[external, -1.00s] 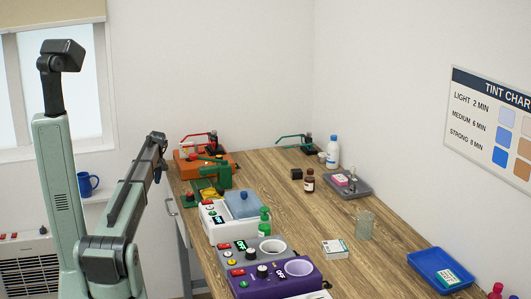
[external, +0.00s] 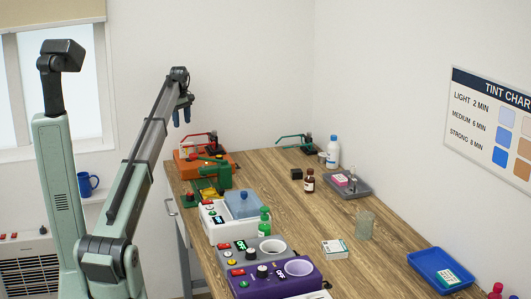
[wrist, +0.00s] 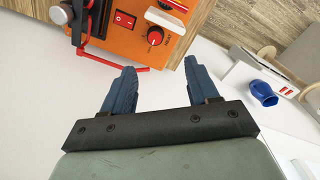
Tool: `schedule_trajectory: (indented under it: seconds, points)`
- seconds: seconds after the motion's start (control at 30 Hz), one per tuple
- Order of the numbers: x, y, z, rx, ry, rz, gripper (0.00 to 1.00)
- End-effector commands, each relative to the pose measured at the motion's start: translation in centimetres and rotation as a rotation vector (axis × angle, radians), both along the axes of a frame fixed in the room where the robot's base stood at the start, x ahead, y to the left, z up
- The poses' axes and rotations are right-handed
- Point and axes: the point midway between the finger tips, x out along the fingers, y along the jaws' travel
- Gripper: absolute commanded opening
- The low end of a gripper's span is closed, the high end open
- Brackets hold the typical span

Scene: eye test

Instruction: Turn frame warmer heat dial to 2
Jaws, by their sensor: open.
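No label for the frame warmer is readable. A purple unit (external: 255,289) with a round well and a black dial (external: 262,271) stands at the front of the bench. Behind it is a grey unit (external: 240,255) with a similar dial (external: 251,254) and well. Their dial settings are too small to read. An orange machine (external: 187,168) stands at the far left; in the wrist view it has a red dial (wrist: 155,37) and a red rocker switch (wrist: 124,19). My gripper (external: 182,117) is open and empty, above and apart from it; its blue fingers (wrist: 157,68) also show in the wrist view.
A green device (external: 212,177) and a white unit with a blue lid (external: 243,204) stand between the orange machine and grey unit. A green bottle (external: 264,221) stands near the grey unit. The bench's middle (external: 300,218) is mostly clear. A blue mug (external: 87,183) sits left.

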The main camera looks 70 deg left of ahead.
Motion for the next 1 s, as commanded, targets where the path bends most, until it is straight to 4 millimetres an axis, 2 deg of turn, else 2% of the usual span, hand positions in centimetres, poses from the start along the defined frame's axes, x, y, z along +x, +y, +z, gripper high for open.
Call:
schedule_trajectory:
  seconds: [0.13, 0.27, 0.8, 1.0]
  points:
    - [0.7, 0.5, 0.2, 0.004, -0.006, -0.007, 0.59]
    - [0.7, 0.4, -1.0, 0.003, -0.005, -0.007, 0.59]
    - [0.9, 0.6, -10.0, 0.003, -0.004, -0.007, 0.59]
    - [1.0, 0.7, -12.3, 0.004, -0.005, -0.007, 0.59]
